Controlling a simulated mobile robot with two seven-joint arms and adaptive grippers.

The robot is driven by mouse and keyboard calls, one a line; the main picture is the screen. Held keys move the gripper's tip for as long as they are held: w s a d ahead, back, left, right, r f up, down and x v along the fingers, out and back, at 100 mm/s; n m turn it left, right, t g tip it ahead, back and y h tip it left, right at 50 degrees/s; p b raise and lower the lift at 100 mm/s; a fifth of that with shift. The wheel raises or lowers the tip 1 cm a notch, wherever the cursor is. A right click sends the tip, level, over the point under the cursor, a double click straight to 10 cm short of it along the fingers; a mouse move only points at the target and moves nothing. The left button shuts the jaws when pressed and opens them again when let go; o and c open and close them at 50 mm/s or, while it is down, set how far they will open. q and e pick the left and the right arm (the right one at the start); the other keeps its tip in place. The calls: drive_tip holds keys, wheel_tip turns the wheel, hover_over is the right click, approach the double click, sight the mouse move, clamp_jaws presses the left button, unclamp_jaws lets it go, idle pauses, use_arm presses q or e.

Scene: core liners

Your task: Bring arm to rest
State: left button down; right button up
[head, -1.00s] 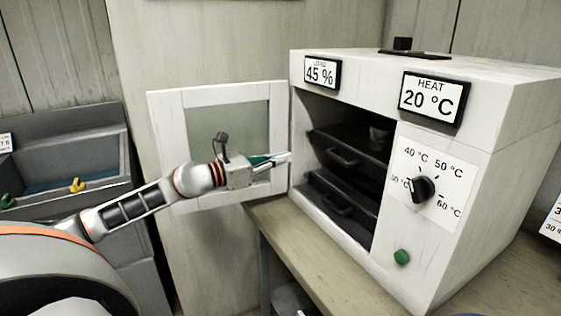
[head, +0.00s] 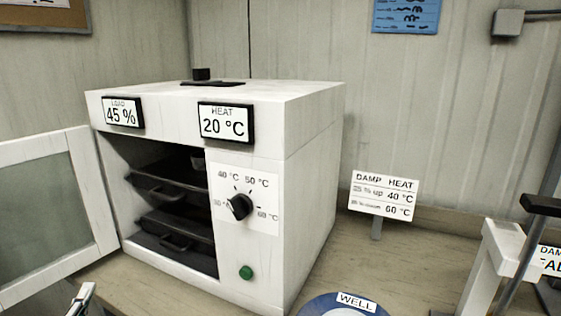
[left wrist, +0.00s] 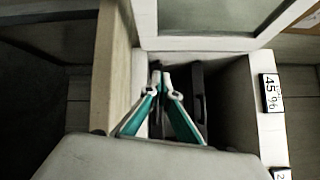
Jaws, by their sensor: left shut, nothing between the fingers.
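My left gripper (head: 83,298) shows only in part at the bottom left of the head view, below the open oven door (head: 45,215). In the left wrist view its two teal-and-grey fingers (left wrist: 161,75) meet at the tips with nothing between them. In that view they point toward the oven's open front, with a dark tray (left wrist: 197,95) beyond and beside them. The rest of the left arm is out of the head view. My right gripper is in neither view.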

use_arm(q)
drive_tip(key=s+d+f+n+g, duration=0.4)
drive_tip(key=s+f+n+g, duration=0.1)
drive_tip(key=s+f, duration=0.45)
drive_tip(key=s+d+f+n+g, duration=0.5)
drive_tip(key=s+f+g, duration=0.1)
drive_tip(key=s+f, duration=0.35)
drive_tip(key=d+f+n+t+h, duration=0.3)
drive_tip(key=d+f+h, duration=0.4)
drive_tip(key=d+f, duration=0.4)
drive_tip(key=d+t+p, duration=0.1)
drive_tip(key=d, duration=0.3)
drive_tip(key=shift+w+d+f+h, duration=0.3)
drive_tip(key=shift+w+d+f, duration=0.1)
